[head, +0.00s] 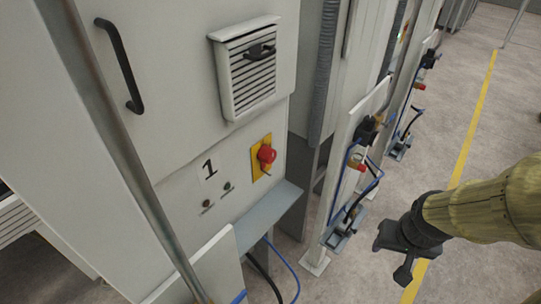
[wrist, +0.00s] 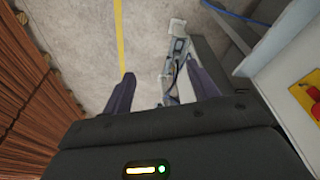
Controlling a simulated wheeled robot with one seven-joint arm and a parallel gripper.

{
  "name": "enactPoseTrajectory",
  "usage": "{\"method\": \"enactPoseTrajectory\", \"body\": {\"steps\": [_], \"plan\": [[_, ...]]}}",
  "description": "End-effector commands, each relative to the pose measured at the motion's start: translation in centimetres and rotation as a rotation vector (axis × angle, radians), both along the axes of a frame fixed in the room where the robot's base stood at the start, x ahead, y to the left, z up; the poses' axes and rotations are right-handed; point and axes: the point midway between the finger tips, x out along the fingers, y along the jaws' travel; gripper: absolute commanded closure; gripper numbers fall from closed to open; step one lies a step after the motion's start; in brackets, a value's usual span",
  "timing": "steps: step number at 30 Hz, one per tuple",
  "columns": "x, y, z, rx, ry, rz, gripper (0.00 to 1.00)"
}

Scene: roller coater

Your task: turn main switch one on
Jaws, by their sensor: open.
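Main switch one is a red rotary knob (head: 266,155) on a yellow plate (head: 257,166), fixed to the grey cabinet front right of a black "1" label (head: 208,168). I cannot tell its setting. In the wrist view the red knob (wrist: 315,91) is partly cut off at the right edge, with its yellow plate (wrist: 303,98) around it. My gripper (head: 390,259) is open and empty, out over the floor to the right of the switch and apart from it. Its two dark fingers (wrist: 160,76) show spread in the wrist view.
A grey ledge (head: 268,216) juts out below the switch. Posts with cables and valve fittings (head: 350,205) stand between the cabinet and my gripper. A cabinet door has a black handle (head: 121,64) and a vent (head: 247,75). Floor with a yellow line (head: 473,125) is open at right.

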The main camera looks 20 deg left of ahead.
Motion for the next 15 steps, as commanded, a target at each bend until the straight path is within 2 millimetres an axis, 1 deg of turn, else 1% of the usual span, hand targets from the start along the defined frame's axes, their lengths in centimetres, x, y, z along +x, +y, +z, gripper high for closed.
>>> {"method": "enactPoseTrajectory", "body": {"steps": [2, 5, 8, 9, 11, 12, 15], "plan": [[0.7, -0.1, -0.3, -0.011, -0.019, 0.015, 0.37], [2.6, -0.1, -0.9, -0.033, -0.071, 0.064, 0.37], [5.3, 0.0, -1.8, -0.052, -0.151, 0.135, 0.37], [6.5, 0.2, -2.1, -0.055, -0.19, 0.171, 0.37], [8.3, 0.8, -2.6, -0.051, -0.25, 0.228, 0.37], [9.5, 1.3, -2.9, -0.043, -0.289, 0.267, 0.37], [12.0, 3.0, -3.6, -0.006, -0.388, 0.365, 0.37]]}}
